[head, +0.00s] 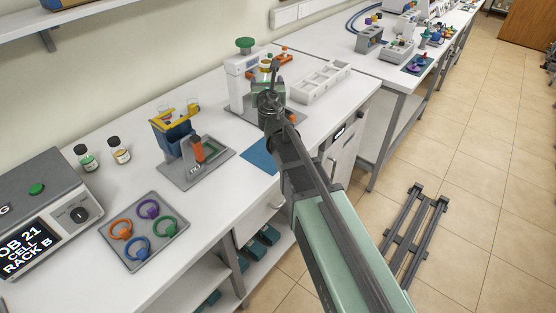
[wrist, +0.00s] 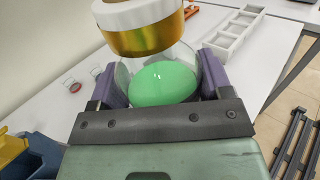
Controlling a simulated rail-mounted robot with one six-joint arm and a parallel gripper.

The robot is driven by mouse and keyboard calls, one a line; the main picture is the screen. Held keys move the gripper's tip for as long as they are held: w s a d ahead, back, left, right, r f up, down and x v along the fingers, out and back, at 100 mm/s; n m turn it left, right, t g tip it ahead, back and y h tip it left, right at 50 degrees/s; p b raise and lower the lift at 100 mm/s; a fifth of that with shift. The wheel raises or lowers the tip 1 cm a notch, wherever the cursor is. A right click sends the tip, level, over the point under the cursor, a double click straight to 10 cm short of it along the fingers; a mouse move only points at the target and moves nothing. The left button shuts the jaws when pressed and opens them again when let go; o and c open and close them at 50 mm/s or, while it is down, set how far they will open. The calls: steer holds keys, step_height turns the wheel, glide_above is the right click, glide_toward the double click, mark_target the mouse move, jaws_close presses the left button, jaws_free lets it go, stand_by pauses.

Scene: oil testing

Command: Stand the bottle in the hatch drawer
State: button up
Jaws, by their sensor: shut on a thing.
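My gripper (wrist: 155,90) is shut on the bottle (wrist: 165,80), with a purple finger on each side of its clear glass. A green oval shows in the glass; an amber band and white cap-like part are above. In the head view the bottle (head: 265,70) shows small and partly hidden by my gripper (head: 270,92), in front of a white device with a green knob (head: 245,43). I cannot tell for sure which part is the hatch drawer. A white cabinet front with a small dark display (head: 340,131) stands below the bench, right of my arm.
A white compartment tray (head: 320,82) lies right of the device. A grey stand with blue, yellow and orange parts (head: 196,160) stands to the left. Two small black-capped bottles (head: 103,153), a tray of coloured rings (head: 143,240) and a display box (head: 40,215) are farther left.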

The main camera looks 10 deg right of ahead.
steer(key=shift+s+f, duration=0.2)
steer(key=shift+s, duration=0.45)
step_height(320, 180, down, 21)
steer(key=b, duration=2)
steer(key=shift+w+r, duration=0.1)
steer(key=shift+r, duration=0.45)
steer(key=shift+f, duration=0.25)
steer(key=o, duration=1.3)
steer(key=shift+r, duration=0.1)
